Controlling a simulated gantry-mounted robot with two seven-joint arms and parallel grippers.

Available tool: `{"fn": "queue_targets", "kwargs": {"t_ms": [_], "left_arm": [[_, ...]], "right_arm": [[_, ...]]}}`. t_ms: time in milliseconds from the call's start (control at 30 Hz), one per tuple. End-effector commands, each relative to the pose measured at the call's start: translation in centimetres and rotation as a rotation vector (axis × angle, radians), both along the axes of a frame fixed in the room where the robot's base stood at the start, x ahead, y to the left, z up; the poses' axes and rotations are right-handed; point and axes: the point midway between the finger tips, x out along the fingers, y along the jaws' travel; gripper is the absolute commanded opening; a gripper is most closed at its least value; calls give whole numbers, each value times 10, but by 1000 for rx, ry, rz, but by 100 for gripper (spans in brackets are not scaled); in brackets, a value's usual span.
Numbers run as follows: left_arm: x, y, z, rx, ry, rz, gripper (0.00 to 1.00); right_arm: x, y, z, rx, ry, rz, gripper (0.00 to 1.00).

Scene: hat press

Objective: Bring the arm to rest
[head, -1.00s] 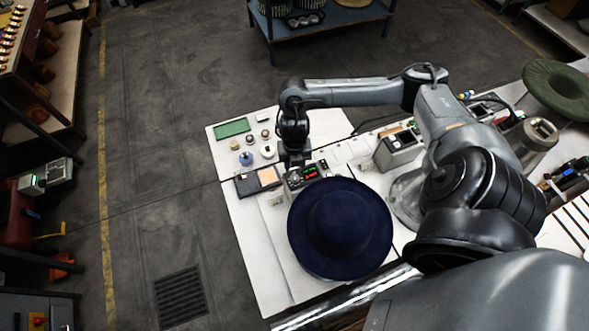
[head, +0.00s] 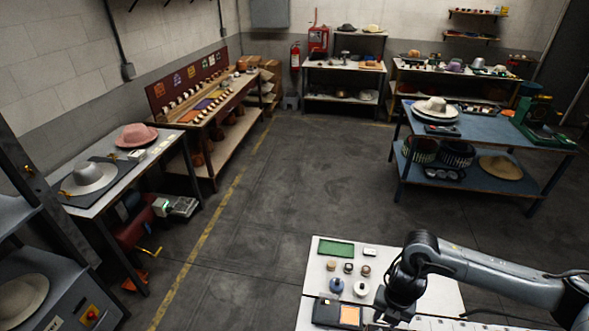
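My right arm comes in from the right edge, low in the head view. Its dark wrist and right gripper (head: 390,312) hang over the white worktable (head: 312,289), near the bottom edge of the picture. The gripper is beside a dark tray with an orange pad (head: 350,316). The fingers are dark and cut off low in the view, so I cannot tell whether they are open or shut. My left gripper is not in view.
The white worktable holds a green mat (head: 336,248) and several small knobs and spools. A blue table (head: 475,127) with a pale hat (head: 436,107) stands behind. A left bench holds a pink hat (head: 136,135) and a grey hat (head: 89,177). Floor between is clear.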

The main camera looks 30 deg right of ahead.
Motion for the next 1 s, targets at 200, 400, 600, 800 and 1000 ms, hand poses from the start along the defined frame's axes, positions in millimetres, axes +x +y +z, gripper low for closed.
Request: {"fn": "queue_targets", "kwargs": {"t_ms": [200, 400, 600, 800, 1000], "left_arm": [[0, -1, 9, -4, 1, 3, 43], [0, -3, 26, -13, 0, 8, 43], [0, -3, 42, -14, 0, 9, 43], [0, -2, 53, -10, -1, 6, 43], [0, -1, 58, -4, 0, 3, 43]], "right_arm": [[20, 86, -15, 118, -150, -5, 37], [38, 221, 7, 360, -394, -265, 37], [31, 259, 60, 509, -476, -880, 37], [-14, 224, 74, 462, -353, -1492, 37], [-62, 199, 72, 368, -210, -1850, 37]]}}
